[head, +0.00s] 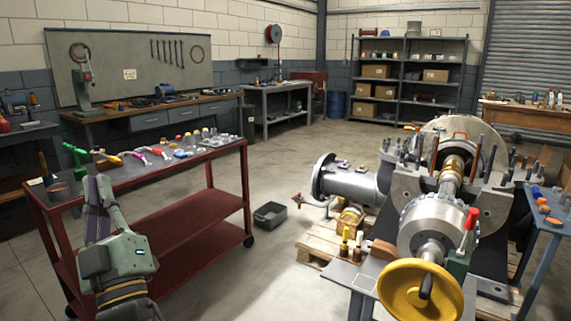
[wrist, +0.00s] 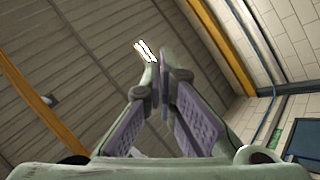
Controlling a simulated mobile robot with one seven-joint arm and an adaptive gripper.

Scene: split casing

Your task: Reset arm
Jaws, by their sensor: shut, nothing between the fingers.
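My arm rises at the lower left of the head view, in front of the red cart (head: 160,256). My gripper (head: 95,184) points upward at the cart's near left side. In the wrist view my gripper (wrist: 160,62) has its two purple-padded fingers brought together at the tips, with nothing between them. Behind the fingers, the wrist view shows the ceiling and part of a white brick wall.
Several small tools and bottles lie on the cart top. The split casing machine (head: 440,215) with a yellow handwheel (head: 400,293) stands at right. A workbench (head: 165,108) lines the back left wall.

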